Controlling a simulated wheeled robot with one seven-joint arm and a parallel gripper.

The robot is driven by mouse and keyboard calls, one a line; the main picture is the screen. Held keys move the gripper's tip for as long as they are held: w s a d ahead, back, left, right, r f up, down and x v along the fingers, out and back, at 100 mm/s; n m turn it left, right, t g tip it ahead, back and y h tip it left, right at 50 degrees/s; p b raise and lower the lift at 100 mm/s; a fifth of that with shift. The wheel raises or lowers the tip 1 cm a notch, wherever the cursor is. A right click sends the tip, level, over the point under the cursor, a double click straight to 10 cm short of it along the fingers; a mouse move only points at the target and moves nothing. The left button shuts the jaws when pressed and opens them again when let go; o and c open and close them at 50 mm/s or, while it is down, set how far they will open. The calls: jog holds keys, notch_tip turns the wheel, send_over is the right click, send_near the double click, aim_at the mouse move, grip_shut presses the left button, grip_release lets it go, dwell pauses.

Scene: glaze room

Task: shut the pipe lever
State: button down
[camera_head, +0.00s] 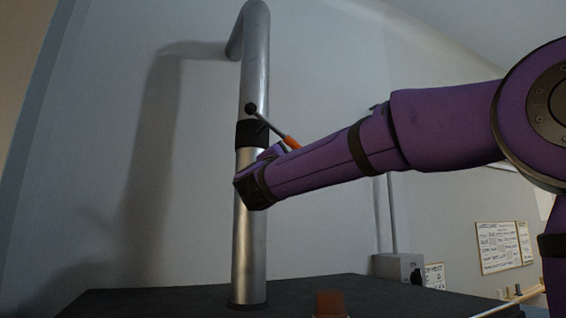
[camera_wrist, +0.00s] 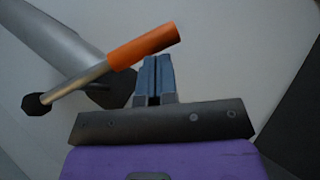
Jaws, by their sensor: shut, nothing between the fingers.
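The pipe lever (camera_head: 274,130) is a thin metal rod with an orange grip and a round black end. It slants down to the right from the black collar on the upright metal pipe (camera_head: 249,235). In the wrist view the lever's orange grip (camera_wrist: 143,47) lies across the picture, just above the fingertips. My gripper (camera_wrist: 152,62) is shut and empty, its fingers side by side, close to the grip. I cannot tell whether they touch it. In the head view my purple wrist covers part of the pipe, and the fingers are mostly hidden.
The pipe stands on a dark bench top (camera_head: 170,300) and bends toward the wall at the top. A grey box (camera_head: 398,267) with a conduit stands behind, at right. Notice sheets (camera_head: 503,247) hang at far right. The space left of the pipe is clear.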

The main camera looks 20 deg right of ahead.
jog(key=shift+d+r, duration=1.1)
jog(key=shift+d, duration=0.1)
jog(key=shift+d+r, duration=0.35)
jog(key=shift+r, duration=0.3)
jog(key=shift+d+r, duration=0.3)
jog(key=shift+r, duration=0.35)
jog(key=shift+r, duration=0.1)
